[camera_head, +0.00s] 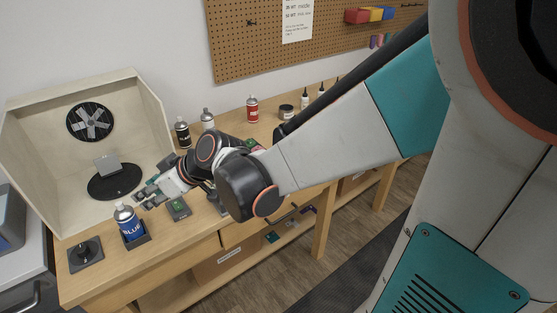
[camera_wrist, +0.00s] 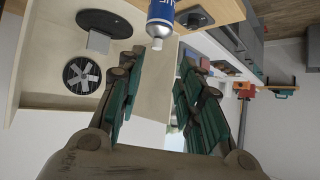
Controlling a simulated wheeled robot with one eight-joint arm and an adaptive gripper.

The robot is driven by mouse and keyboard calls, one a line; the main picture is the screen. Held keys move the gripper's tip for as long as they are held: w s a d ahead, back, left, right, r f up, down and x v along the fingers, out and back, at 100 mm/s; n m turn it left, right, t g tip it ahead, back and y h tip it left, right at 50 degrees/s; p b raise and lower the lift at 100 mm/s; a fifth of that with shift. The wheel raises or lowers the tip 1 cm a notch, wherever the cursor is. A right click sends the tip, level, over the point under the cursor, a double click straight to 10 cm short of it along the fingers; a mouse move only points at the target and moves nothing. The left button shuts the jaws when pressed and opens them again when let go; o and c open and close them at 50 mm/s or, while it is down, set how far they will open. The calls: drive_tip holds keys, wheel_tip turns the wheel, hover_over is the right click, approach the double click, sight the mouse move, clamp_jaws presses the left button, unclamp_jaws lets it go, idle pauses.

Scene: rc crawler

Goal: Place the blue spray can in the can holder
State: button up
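The blue spray can (camera_head: 129,224), with a white top and "BLUE" on its label, stands upright at the bench's front left. Its base sits inside the dark square can holder (camera_head: 145,240), whose low walls hide the bottom of the can. My gripper (camera_head: 148,194) is behind and to the right of the can, apart from it. In the wrist view, my gripper (camera_wrist: 160,72) is open with nothing between its fingers. The can (camera_wrist: 162,14) shows there upside down at the top edge, beyond the fingertips. The holder is not clear in that view.
A black square base with a knob (camera_head: 86,252) lies left of the can. A wooden spray booth (camera_head: 35,125) with a black turntable (camera_head: 115,188) and grey block stands behind. Black (camera_head: 183,136), white (camera_head: 207,122) and red (camera_head: 252,110) cans stand at the back.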

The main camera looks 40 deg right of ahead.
drive_tip(key=s+d+r+m+h, duration=0.1)
drive_tip(key=s+d+m+h, duration=0.2)
drive_tip(key=s, duration=0.6)
drive_tip(key=s+d+r+m+g+h, duration=0.1)
drive_tip(key=s+d+m+h, duration=0.2)
drive_tip(key=s+d, duration=0.4)
drive_tip(key=s, duration=0.2)
drive_tip(key=shift+s+d+m, duration=0.2)
drive_tip(key=shift+s+m, duration=0.1)
drive_tip(key=shift+s, duration=0.1)
idle(0.7)
